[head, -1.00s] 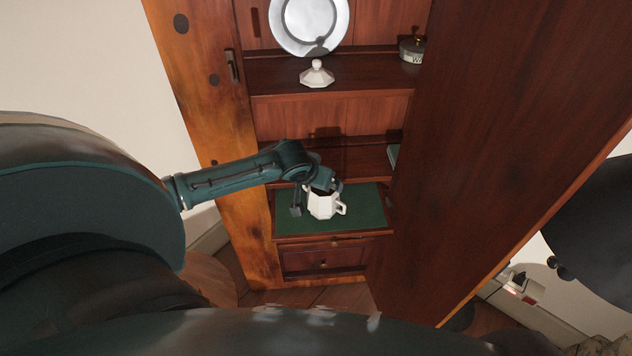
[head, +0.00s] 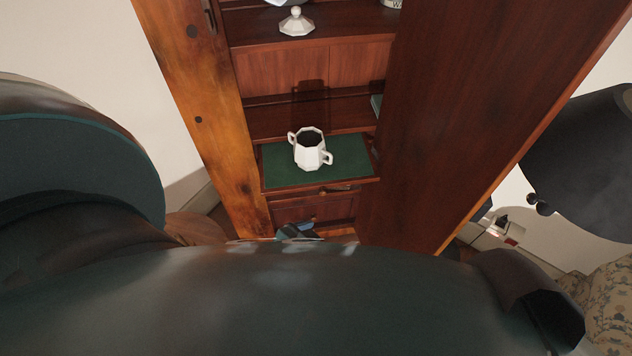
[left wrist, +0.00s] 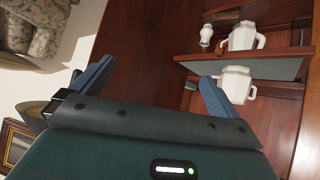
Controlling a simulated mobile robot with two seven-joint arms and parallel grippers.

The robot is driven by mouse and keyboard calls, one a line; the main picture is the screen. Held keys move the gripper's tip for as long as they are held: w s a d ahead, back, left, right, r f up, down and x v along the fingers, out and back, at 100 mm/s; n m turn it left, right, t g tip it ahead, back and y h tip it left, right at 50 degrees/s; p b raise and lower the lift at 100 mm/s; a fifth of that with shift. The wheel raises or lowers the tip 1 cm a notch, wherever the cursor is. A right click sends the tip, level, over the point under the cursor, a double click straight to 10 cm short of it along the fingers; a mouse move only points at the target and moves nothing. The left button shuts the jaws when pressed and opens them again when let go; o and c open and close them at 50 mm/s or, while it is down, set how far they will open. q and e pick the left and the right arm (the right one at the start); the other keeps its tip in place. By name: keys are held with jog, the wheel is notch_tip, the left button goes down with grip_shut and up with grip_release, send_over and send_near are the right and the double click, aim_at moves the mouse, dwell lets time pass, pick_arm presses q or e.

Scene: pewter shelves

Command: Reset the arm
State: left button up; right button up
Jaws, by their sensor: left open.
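A white faceted two-handled cup (head: 309,151) stands upright and open on the green-topped pull-out surface (head: 350,157) of the wooden cabinet. In the head view my left gripper (head: 297,231) shows only partly, low in front of the cabinet, below and apart from the cup. My own dark body hides the rest of it. In the left wrist view the left gripper's blue fingers (left wrist: 155,88) are wide apart with nothing between them. White handled vessels show beyond the right finger there, one above a shelf edge (left wrist: 240,38) and one below it (left wrist: 237,85). My right gripper is not seen.
A white knobbed lid (head: 296,22) sits on an upper shelf. The large wooden panel (head: 480,100) stands to the right, and the cabinet's upright (head: 200,110) is on the left. A patterned cushion or seat (head: 610,300) is at lower right.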

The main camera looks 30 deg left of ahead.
pick_arm(q)
jog(key=s, duration=0.2)
jog(key=shift+s, duration=0.4)
